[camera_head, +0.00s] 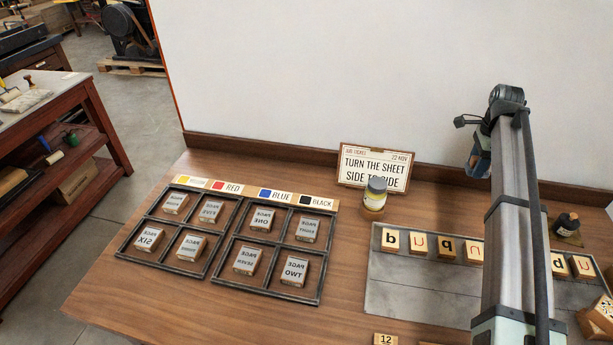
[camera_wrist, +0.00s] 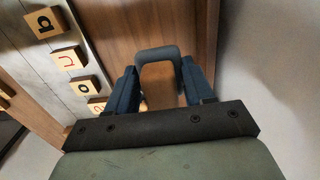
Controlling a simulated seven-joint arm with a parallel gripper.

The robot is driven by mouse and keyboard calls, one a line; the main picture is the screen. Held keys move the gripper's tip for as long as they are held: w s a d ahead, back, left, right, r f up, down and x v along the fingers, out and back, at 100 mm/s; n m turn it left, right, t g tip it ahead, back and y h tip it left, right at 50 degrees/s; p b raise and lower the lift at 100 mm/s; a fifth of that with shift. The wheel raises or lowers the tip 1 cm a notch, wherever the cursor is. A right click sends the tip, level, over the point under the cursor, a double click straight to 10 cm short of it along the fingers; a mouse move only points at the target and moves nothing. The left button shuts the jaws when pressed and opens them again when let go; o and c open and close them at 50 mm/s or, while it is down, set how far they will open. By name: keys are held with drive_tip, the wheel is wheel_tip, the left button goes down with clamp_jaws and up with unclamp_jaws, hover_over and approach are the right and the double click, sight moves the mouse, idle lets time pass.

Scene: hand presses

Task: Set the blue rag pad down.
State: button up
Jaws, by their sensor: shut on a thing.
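My gripper (camera_wrist: 160,80) shows in the wrist view with its two dark blue fingers on either side of a grey-blue, arch-shaped piece, which I take to be the blue rag pad (camera_wrist: 158,54). The gripper is shut on it. In the head view my gripper (camera_head: 479,158) hangs at the far end of the arm, in front of the white wall and above the back of the bench (camera_head: 130,265). The pad cannot be made out there, and its underside is hidden.
A grey tray (camera_head: 388,292) holds several letter blocks. A dark bottle (camera_head: 567,223) stands right of the arm. A yellow-labelled jar (camera_head: 375,195) stands before a sign (camera_head: 350,160). Framed compartments with blocks (camera_head: 263,219) lie left. Bare wood shows at the back, behind the grey tray.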

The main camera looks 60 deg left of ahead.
wheel_tip(320, 180, up, 3)
drive_tip(key=s+a, duration=0.5)
drive_tip(key=a, duration=0.2)
drive_tip(key=s+a, duration=0.6)
drive_tip(key=a, duration=0.2)
drive_tip(key=s+a, duration=0.6)
drive_tip(key=a, duration=0.2)
drive_tip(key=shift+f, duration=0.1)
hover_over(293, 177)
drive_tip(key=shift+w+f, duration=0.1)
drive_tip(key=shift+f, duration=7.45)
drive_tip(key=shift+f, duration=0.15)
drive_tip(key=o, duration=1)
drive_tip(key=shift+o, duration=0.2)
